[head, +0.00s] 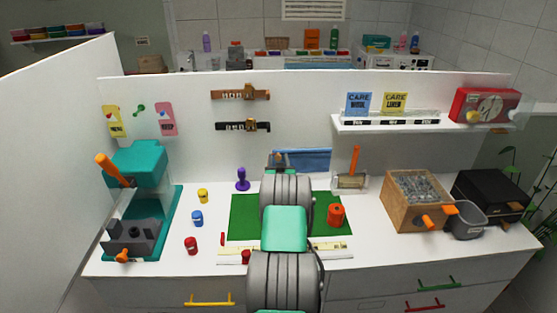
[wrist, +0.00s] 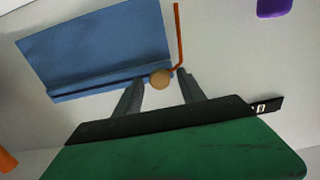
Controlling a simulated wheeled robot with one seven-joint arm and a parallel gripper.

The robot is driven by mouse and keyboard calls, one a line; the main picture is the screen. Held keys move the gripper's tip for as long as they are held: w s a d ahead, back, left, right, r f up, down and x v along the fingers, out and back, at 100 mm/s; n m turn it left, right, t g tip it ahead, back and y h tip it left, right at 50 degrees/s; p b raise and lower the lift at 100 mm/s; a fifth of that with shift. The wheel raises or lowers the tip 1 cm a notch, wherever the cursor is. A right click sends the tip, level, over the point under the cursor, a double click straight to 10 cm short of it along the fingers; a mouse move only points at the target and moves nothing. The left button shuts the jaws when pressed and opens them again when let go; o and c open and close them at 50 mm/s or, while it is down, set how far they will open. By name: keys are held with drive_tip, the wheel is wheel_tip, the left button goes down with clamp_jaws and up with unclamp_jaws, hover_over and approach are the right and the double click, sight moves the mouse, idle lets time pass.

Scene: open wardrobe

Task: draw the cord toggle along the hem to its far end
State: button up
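A blue cloth (head: 308,160) is at the back wall, behind the green mat. In the wrist view the cloth (wrist: 98,45) fills the upper left, with a folded hem (wrist: 95,82) along its lower edge. A round tan toggle (wrist: 160,79) sits at the hem's right end in that view. An orange-red cord (wrist: 178,35) runs from beside it to the top. My gripper (wrist: 159,77) is open, with one fingertip on each side of the toggle and narrow gaps showing. In the head view my arm hides much of this area.
A purple stamp (head: 242,179) stands left of my arm. An orange-red cylinder (head: 336,215) stands on the green mat (head: 243,216) to the right. A roller holder (head: 350,181) with an orange handle is right of the cloth. A shelf (head: 385,126) juts out above right.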

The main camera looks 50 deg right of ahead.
clamp_jaws()
idle(1.3)
